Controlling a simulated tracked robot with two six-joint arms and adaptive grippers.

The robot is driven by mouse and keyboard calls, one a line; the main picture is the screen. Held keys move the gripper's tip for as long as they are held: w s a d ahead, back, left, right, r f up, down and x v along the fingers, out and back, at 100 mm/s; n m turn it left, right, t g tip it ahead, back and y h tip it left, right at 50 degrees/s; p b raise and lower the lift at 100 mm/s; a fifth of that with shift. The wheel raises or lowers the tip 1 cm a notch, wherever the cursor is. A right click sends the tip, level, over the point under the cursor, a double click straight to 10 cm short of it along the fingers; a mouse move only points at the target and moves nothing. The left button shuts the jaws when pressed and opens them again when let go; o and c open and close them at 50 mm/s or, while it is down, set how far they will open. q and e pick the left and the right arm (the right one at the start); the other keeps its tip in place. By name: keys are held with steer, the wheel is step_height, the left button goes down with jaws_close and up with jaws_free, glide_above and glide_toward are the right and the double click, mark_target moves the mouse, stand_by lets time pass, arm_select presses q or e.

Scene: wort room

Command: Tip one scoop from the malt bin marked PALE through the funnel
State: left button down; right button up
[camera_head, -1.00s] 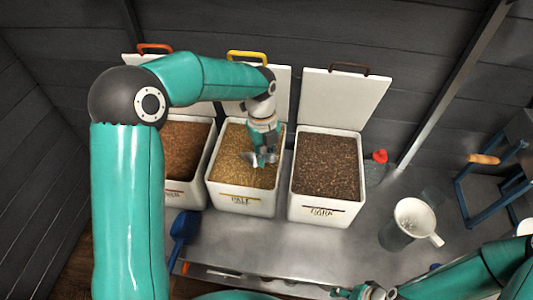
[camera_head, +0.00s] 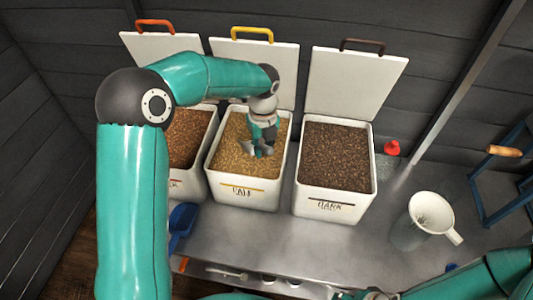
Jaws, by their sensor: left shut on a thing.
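The PALE malt bin (camera_head: 243,193) is white, open and full of light golden grain, in the middle of the row. My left gripper (camera_head: 258,147) reaches down over its grain, shut on a small grey thing that looks like a metal scoop. The fingers hide most of it, and I cannot tell whether it touches the grain or holds any. A white funnel (camera_head: 432,207) stands upright in a greyish vessel (camera_head: 403,234) on the right of the bench. My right gripper (camera_head: 372,294) is at the bottom edge, partly cut off; its jaws are unclear.
A blue scoop (camera_head: 182,222) is at the bench's left end.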

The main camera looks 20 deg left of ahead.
mark_target(270, 149)
arm_select(q)
steer(key=shift+w+a+f+b, duration=0.4)
steer(key=shift+w+a, duration=0.15)
steer(key=shift+a, duration=0.15)
steer(key=b, duration=0.2)
steer(key=d+f+t+y+b, duration=0.1)
steer(key=b, duration=0.1)
steer(key=shift+s+f+y, duration=0.1)
steer(key=shift+s+y, duration=0.2)
steer(key=shift+s, duration=0.05)
steer(key=s+d+r, duration=0.1)
steer(key=r, duration=0.1)
steer(key=s+d+r+t+y+b, duration=0.1)
steer(key=d+r+t+y, duration=0.1)
steer(key=r, duration=0.1)
steer(key=shift+s+d+r, duration=0.3)
steer(key=shift+s+r, duration=0.05)
steer(key=shift+s, duration=0.05)
steer(key=shift+s+d+r+y, duration=0.4)
steer(key=shift+d+r+y, duration=0.1)
steer(key=shift+r, duration=0.2)
